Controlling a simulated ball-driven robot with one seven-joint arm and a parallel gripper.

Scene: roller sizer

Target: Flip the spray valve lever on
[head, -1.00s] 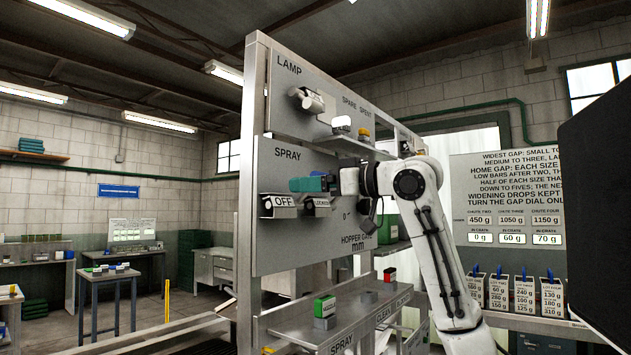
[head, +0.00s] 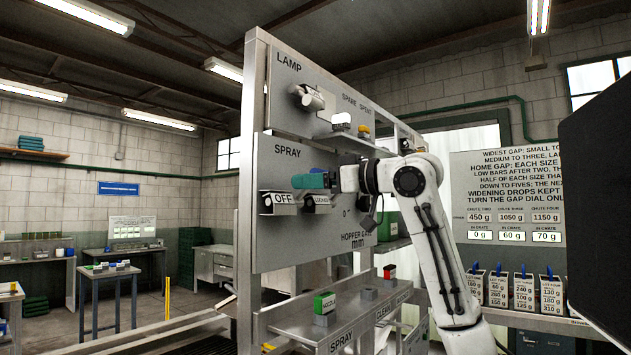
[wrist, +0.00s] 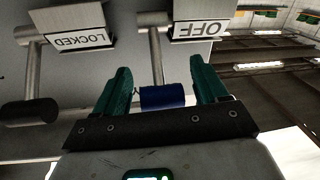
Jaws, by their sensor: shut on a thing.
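The spray valve lever (wrist: 157,60) is a metal rod with a blue end (wrist: 162,97), beside an OFF plate (wrist: 198,30) seen upside down in the wrist view. In the head view the OFF plate (head: 281,199) sits under the word SPRAY on the grey panel (head: 285,240). My gripper (head: 300,181) has teal fingers and is at the panel just above the plates. In the wrist view my gripper (wrist: 160,75) has one finger on each side of the blue end and is shut on the lever.
A second lever with a dark end (wrist: 28,112) hangs beside a LOCKED plate (wrist: 78,36), close to my gripper. A shelf (head: 340,312) with small boxes juts out below.

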